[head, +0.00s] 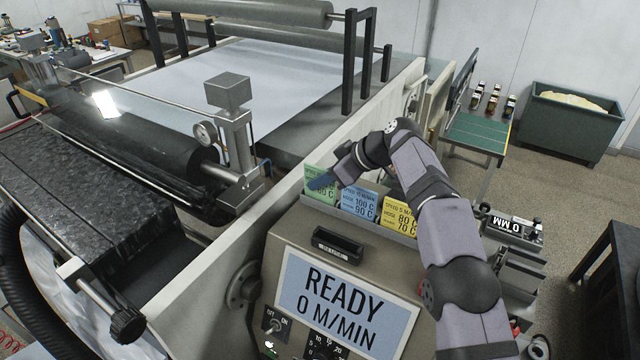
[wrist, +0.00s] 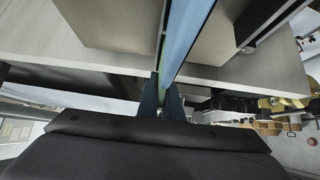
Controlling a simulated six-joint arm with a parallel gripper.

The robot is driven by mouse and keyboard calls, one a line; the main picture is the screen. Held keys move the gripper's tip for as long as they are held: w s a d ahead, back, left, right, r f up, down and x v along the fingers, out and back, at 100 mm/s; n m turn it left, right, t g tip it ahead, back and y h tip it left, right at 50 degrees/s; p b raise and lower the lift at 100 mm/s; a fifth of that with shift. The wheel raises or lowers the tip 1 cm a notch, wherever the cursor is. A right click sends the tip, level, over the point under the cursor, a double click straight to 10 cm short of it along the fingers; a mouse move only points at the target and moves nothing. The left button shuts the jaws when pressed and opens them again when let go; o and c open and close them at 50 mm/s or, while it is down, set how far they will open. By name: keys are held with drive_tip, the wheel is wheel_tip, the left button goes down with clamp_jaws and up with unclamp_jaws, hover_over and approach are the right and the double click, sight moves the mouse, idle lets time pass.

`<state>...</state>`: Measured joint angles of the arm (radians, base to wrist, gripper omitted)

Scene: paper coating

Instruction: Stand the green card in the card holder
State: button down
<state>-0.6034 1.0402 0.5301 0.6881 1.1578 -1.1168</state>
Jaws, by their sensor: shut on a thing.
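The green card (head: 318,192) stands at the left end of the row of cards on top of the console. My gripper (head: 325,182) is at its upper part and shut on it. In the wrist view the fingers (wrist: 161,96) close on a thin green edge of the card (wrist: 161,72). The card's lower edge is hidden, so I cannot tell whether it still touches the rack. A black slotted block (head: 338,246), which looks like the card holder, sits empty on the console in front of the cards.
A blue card (head: 360,204) and a yellow card (head: 401,217) stand to the right of the green one. The blue card (wrist: 186,36) is close beside the fingers in the wrist view. A screen (head: 342,306) reading READY is below the holder. Rollers (head: 150,150) lie left.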

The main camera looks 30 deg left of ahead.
drive_tip(key=shift+r, duration=1)
drive_tip(key=shift+s+f+b, duration=0.15)
drive_tip(key=shift+f+b, duration=0.05)
drive_tip(key=shift+b, duration=0.4)
drive_tip(key=s+b, duration=2.7)
drive_tip(key=s, duration=0.5)
drive_tip(key=w+d+r+m+t+p, duration=0.2)
drive_tip(key=w+d+r+p, duration=0.3)
drive_tip(key=w+r+p, duration=0.3)
drive_tip(key=w+d+r+m+t+p, duration=0.15)
drive_tip(key=w+d+r+p, duration=0.4)
drive_tip(key=w+p, duration=0.55)
drive_tip(key=w+d+m+h+p, duration=0.1)
drive_tip(key=w+d+m+p, duration=0.1)
drive_tip(key=w+d+p, duration=0.3)
drive_tip(key=s+a+f+n+g+y+p, duration=0.1)
drive_tip(key=s+a+f+n+g, duration=0.1)
drive_tip(key=a+f+n, duration=0.3)
drive_tip(key=shift+f+g+p, duration=0.3)
drive_tip(key=shift+f+g, duration=0.25)
drive_tip(key=shift+g, duration=0.2)
